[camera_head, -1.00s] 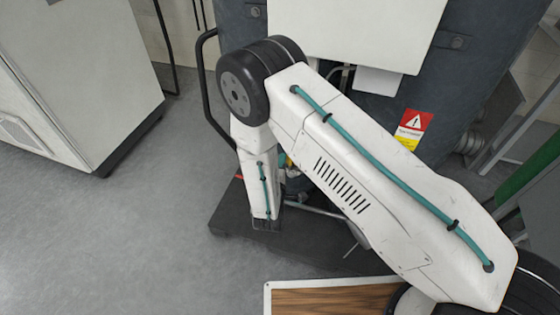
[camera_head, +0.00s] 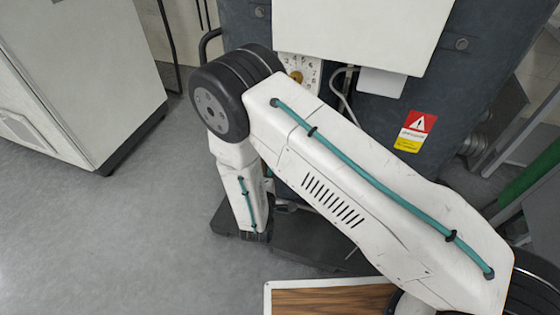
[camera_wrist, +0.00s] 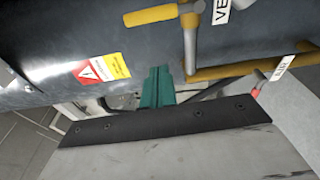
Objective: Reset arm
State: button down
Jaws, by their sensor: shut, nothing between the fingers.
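My arm (camera_head: 370,190) reaches from the lower right of the head view up to a black elbow joint, then bends down at the left. The arm hides my gripper in that view. In the wrist view my gripper (camera_wrist: 157,86) shows as narrow teal fingers, shut and empty, past a black-edged pale plate. The dark machine (camera_head: 505,45) stands behind the arm, and its dark body also shows in the wrist view (camera_wrist: 60,50). I cannot tell whether the fingers touch anything.
A yellow pipe with a valve handle (camera_wrist: 190,40) runs close beside the fingers. A warning label (camera_head: 414,130) is on the machine.

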jog(key=v, duration=0.5)
jog(key=shift+s+d, duration=0.1)
jog(key=shift+d, duration=0.05)
